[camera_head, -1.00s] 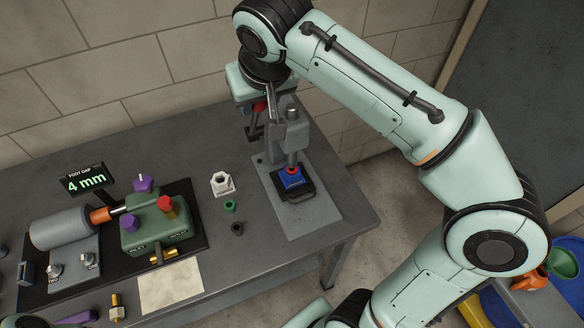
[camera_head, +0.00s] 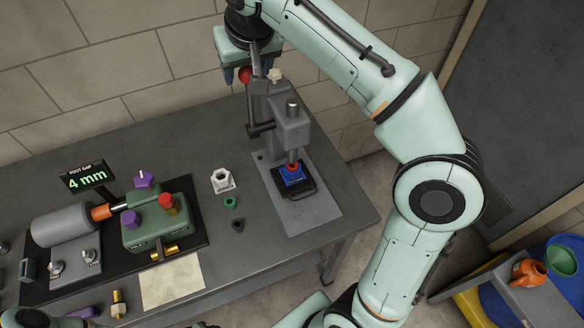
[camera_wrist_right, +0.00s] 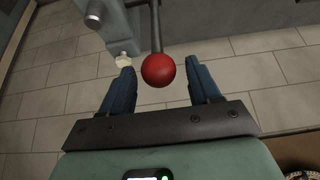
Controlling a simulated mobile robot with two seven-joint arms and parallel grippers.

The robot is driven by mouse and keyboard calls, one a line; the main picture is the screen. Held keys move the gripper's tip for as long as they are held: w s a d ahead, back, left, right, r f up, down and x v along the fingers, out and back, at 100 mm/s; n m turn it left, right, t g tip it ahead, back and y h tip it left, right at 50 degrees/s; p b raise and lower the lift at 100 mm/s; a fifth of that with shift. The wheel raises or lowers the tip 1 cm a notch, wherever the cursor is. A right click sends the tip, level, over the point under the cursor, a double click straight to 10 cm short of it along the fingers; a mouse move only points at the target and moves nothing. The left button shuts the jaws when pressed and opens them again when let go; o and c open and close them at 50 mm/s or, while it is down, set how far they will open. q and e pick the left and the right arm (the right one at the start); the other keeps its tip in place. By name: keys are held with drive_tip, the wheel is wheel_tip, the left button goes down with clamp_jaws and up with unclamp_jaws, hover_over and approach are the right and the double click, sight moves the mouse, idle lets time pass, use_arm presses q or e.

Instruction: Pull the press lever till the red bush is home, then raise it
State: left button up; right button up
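The grey press (camera_head: 291,130) stands on its plate at the table's right end. Its lever (camera_head: 254,108) stands up, with a red ball (camera_head: 245,75) at the top. The red bush (camera_head: 293,166) shows at the top of the blue block (camera_head: 292,177), under the ram; whether the ram touches it is too small to tell. My right gripper (camera_head: 238,74) is at the lever's top. In the right wrist view its blue fingers (camera_wrist_right: 160,68) are apart, with the red ball (camera_wrist_right: 158,70) between their tips and gaps on both sides. My left gripper is not visible.
A display (camera_head: 86,178) reads "FOOT GAP 4 mm". A green valve block (camera_head: 157,215) with knobs and a grey cylinder (camera_head: 62,223) stand at the left. A white hex piece (camera_head: 222,181) and small rings (camera_head: 231,202) lie left of the press. The wall is close behind.

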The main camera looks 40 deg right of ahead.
drive_tip(key=shift+s+a+r, duration=0.15)
drive_tip(key=shift+s+r, duration=0.2)
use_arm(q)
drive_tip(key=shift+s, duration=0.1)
use_arm(e)
drive_tip(key=shift+v, duration=2.55)
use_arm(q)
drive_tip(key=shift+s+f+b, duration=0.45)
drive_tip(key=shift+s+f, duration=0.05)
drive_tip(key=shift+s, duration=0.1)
use_arm(e)
drive_tip(key=s+a+r, duration=0.1)
drive_tip(key=s+r, duration=0.1)
drive_tip(key=s, duration=0.5)
drive_tip(key=s+a+r, duration=0.2)
drive_tip(key=s, duration=0.5)
drive_tip(key=shift+a+r, duration=0.15)
drive_tip(key=shift+r, duration=0.05)
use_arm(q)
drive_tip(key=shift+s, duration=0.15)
